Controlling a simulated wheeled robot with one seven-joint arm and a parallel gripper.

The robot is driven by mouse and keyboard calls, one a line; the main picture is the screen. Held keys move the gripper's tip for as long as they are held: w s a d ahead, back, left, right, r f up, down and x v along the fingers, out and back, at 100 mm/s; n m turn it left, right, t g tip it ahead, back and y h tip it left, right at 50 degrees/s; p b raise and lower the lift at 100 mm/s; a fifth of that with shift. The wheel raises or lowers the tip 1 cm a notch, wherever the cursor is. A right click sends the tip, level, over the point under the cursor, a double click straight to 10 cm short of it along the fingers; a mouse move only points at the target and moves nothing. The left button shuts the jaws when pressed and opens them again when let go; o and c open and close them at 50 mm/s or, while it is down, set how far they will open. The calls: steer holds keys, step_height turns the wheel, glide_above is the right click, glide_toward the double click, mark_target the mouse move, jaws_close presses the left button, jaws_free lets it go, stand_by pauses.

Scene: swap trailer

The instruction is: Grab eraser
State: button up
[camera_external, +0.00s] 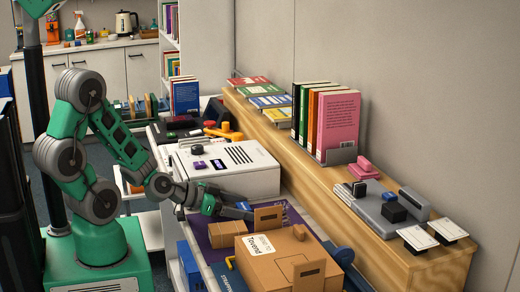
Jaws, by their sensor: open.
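My gripper (248,212) is open at the end of my green and grey arm. Its dark fingers reach right over a purple mat, close to a small upright brown block (268,217). I cannot tell whether they touch it, and nothing shows clearly held. No object can be surely told as the eraser. On the wooden ledge at right, a grey tray (372,208) carries small dark and grey blocks, including a black block (394,212). A pink object (363,169) sits behind it. These are well apart from my gripper.
A brown carton (285,258) marked "Tovend" stands in front of my gripper. A smaller brown box (226,235) is beside it. A white machine (228,170) stands behind. Upright books (337,122) stand on the wooden ledge (440,262). Blue items lie at the lower left of the carton.

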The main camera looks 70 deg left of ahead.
steer(key=shift+c, duration=0.3)
steer(key=c, duration=1.4)
